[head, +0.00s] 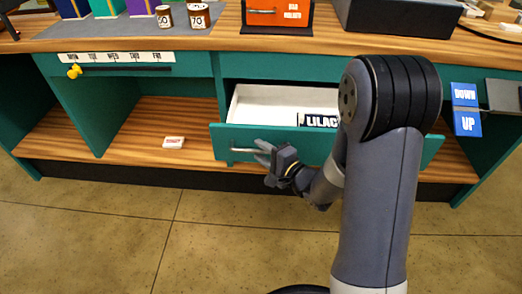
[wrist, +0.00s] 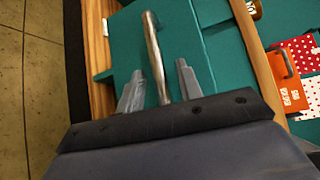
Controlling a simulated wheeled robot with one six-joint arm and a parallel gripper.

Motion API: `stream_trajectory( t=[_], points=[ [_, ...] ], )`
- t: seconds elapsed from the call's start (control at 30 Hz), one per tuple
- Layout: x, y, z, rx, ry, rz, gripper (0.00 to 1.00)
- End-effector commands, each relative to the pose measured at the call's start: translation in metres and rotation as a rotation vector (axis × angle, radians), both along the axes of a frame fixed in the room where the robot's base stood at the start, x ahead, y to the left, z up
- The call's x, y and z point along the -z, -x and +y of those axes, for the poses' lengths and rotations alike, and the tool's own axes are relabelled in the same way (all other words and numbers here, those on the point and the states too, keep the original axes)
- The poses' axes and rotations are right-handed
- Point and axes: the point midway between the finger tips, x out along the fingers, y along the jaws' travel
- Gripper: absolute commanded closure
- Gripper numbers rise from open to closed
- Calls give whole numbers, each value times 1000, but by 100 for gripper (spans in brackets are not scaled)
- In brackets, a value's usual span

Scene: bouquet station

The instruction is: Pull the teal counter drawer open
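The teal counter drawer (head: 226,140) stands pulled out from the counter in the head view. Its white inside (head: 262,103) shows, with a black-and-white "LILAC" item (head: 318,120) in it. Its silver bar handle (head: 243,150) is on the front; it also shows in the wrist view (wrist: 153,48). My gripper (head: 264,155) is at the drawer front, by the handle. In the wrist view my gripper (wrist: 158,87) has its fingers apart, one on each side of the handle, with gaps. My arm hides the right part of the drawer.
A blue DOWN/UP sign (head: 466,110) is at the right. A small white-and-red item (head: 173,142) lies on the lower shelf. The floor (head: 110,225) in front is clear.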

Motion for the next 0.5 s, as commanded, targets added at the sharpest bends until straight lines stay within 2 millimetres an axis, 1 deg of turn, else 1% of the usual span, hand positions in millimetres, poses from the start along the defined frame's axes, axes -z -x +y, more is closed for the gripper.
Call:
stream_trajectory(
  t=[0.3, 0.4, 0.5],
  points=[
    [-10, 42, -43, 7, 0, 1, 66],
    [-13, 54, -53, 5, -1, 1, 66],
    [-13, 62, -61, 5, -1, 1, 66]
  ],
)
